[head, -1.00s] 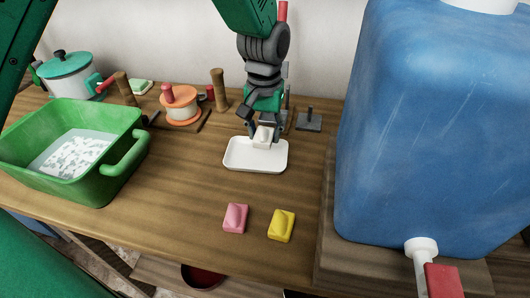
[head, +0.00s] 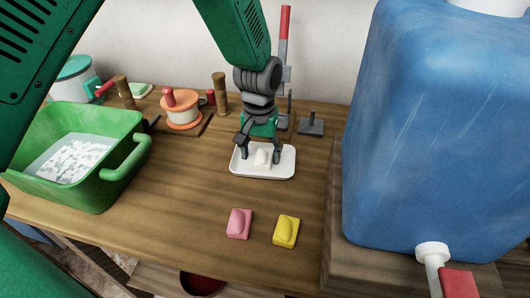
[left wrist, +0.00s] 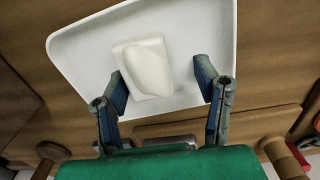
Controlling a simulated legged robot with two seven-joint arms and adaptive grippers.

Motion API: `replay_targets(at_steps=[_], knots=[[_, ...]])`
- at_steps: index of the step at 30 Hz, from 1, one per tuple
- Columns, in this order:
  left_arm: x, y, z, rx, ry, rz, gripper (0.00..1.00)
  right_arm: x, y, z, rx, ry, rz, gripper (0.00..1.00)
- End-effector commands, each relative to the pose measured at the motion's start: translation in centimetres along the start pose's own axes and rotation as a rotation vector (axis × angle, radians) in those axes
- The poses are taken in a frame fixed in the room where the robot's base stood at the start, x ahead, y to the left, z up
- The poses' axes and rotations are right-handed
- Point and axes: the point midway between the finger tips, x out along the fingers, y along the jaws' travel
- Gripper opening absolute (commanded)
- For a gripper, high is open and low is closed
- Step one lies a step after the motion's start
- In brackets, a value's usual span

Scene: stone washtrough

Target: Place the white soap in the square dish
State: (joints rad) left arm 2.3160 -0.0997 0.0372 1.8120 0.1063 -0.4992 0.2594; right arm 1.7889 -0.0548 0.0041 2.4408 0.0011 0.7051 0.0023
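The white soap (head: 262,158) lies in the white square dish (head: 265,173), near its middle. The left wrist view also shows the soap (left wrist: 148,68) resting on the dish floor (left wrist: 205,30). My left gripper (head: 260,156) is over the dish with its fingers spread, one on each side of the soap. In the left wrist view the gripper (left wrist: 160,78) has one finger close to the soap's left edge and a clear gap on the right. My right gripper is not in view.
A pink soap (head: 239,223) and a yellow soap (head: 286,231) lie in front of the dish. A green basin (head: 125,160) stands left, a large blue tank (head: 440,130) right. An orange-lidded pot (head: 183,105) and a dark stand (head: 311,126) are behind.

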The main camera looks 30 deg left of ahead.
Motion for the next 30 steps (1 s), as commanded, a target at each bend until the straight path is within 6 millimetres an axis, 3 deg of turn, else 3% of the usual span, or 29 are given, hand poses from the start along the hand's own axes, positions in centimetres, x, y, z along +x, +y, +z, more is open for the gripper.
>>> replay_targets(at_steps=[13,24,30], knots=[[-0.8,0.5,0.1,0.001,0.003,-0.006,0.57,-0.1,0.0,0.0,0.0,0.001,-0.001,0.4],[-8.3,0.2,0.0,0.001,0.005,-0.002,0.57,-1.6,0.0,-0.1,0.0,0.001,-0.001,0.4],[-11.4,0.4,0.0,0.001,0.003,-0.004,0.57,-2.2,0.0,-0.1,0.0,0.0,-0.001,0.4]])
